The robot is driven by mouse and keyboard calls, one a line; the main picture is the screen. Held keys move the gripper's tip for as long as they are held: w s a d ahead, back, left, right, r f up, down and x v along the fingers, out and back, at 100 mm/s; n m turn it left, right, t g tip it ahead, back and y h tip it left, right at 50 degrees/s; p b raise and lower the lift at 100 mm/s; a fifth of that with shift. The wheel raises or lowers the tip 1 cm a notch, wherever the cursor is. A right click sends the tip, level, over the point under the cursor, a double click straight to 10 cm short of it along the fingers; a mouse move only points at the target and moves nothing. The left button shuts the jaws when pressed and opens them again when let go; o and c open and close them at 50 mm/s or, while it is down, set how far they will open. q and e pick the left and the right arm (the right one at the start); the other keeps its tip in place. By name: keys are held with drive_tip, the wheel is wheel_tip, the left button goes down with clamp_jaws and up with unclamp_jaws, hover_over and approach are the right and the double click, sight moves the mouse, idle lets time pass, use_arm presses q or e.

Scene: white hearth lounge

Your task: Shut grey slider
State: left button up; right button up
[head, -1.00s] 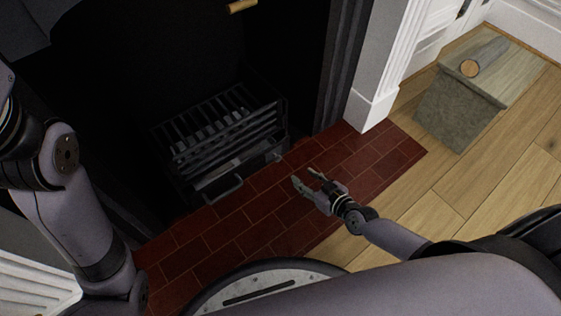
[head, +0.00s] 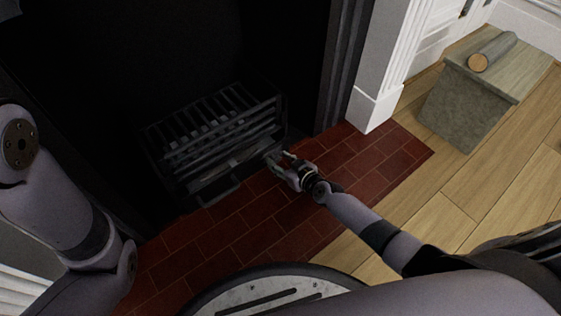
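A dark metal fire grate (head: 215,130) stands in the black fireplace. A grey slider strip (head: 236,160) shows low on its front, dim against the dark metal. Its right end is hidden by my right gripper. My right gripper (head: 277,157) is at the lower right front corner of the grate, its fingers apart around or beside the slider's end; I cannot tell whether they touch it. My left arm comes in from the left, but its gripper is out of view.
A looped tray handle (head: 218,192) sticks out low at the grate's front. Red hearth tiles (head: 240,228) lie clear before it. A white pillar (head: 377,80) stands right of the fireplace. A stone block (head: 465,105) carries a log (head: 492,52).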

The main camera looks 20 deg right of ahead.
clamp_jaws()
idle(0.4)
idle(0.4)
